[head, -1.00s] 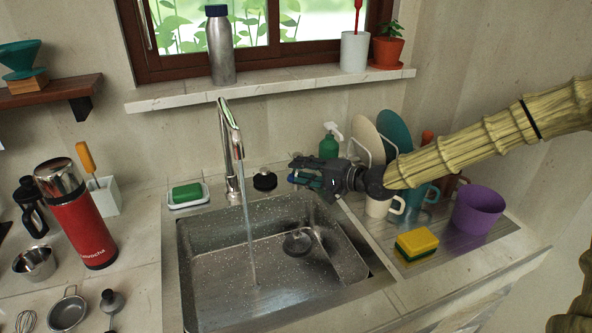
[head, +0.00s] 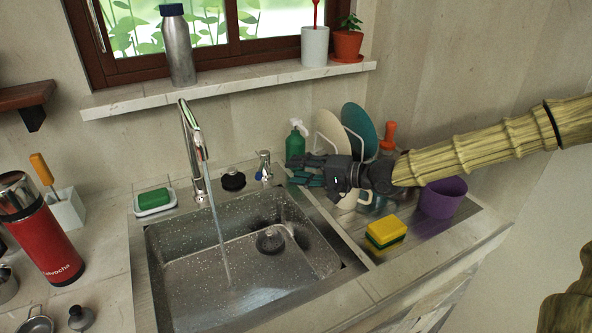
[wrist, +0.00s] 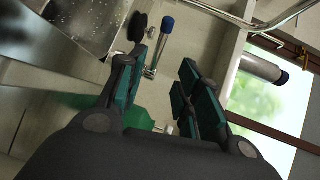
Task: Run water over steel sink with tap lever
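The steel sink (head: 180,275) is set in the counter, and drops dot its basin. The tall tap (head: 191,140) stands behind it, and a stream of water (head: 220,245) runs from its spout into the basin.
A green soap bottle (head: 295,142), plates (head: 361,129) and a purple bowl (head: 440,200) crowd the right side near my arm. A yellow sponge (head: 386,230) lies on the drainer. A black stopper (head: 233,180) sits between tap and lever.

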